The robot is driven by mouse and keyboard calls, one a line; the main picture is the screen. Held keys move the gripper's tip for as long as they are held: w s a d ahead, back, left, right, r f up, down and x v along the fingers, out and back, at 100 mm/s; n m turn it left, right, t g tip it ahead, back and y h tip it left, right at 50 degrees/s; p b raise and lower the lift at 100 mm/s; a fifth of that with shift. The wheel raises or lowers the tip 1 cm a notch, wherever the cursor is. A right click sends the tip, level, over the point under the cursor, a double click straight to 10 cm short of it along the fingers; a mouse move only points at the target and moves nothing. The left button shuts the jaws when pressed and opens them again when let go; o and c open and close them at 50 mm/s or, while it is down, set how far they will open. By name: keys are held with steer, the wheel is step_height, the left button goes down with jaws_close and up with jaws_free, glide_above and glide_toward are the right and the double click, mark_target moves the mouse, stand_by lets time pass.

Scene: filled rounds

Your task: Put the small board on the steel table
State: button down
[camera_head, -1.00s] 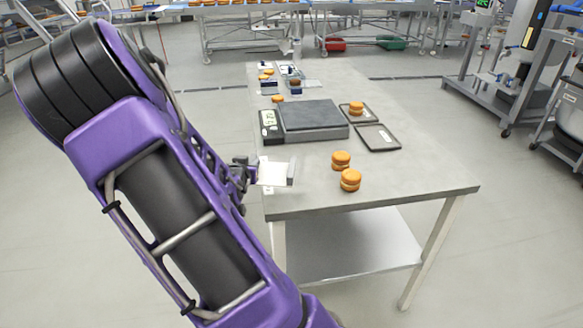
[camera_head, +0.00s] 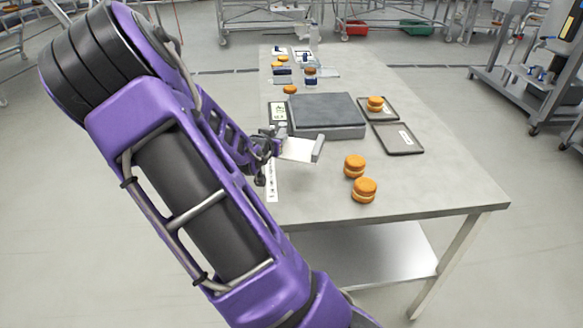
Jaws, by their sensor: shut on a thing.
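My gripper (camera_head: 279,145) is at the left edge of the steel table (camera_head: 430,185), just in front of the scale. It is shut on a small white board (camera_head: 298,150), which has a grey bar along its right end. The board extends over the tabletop and looks roughly level. Whether its underside touches the table or hangs a little above it cannot be told. The fingertips are small and partly hidden by the wrist.
A scale (camera_head: 326,115) stands behind the board. Two sandwich rounds (camera_head: 355,166) (camera_head: 364,190) stand to the right. Two dark trays (camera_head: 399,140) (camera_head: 384,107) lie beyond; the farther one holds a round. A printed strip (camera_head: 271,180) lies at the left edge. The front right tabletop is clear.

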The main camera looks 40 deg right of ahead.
mark_target(279, 172)
step_height(279, 172, down, 8)
steer(key=shift+f+b, duration=0.25)
steer(key=shift+b, duration=0.25)
steer(key=shift+f, duration=0.1)
steer(key=c, duration=0.8)
jaws_free()
steer(key=shift+o, duration=0.2)
steer(key=shift+r, duration=0.2)
steer(key=p+v, duration=0.1)
steer(key=v, duration=1.1)
steer(key=shift+s+a+f, duration=0.1)
steer(key=shift+f, duration=0.1)
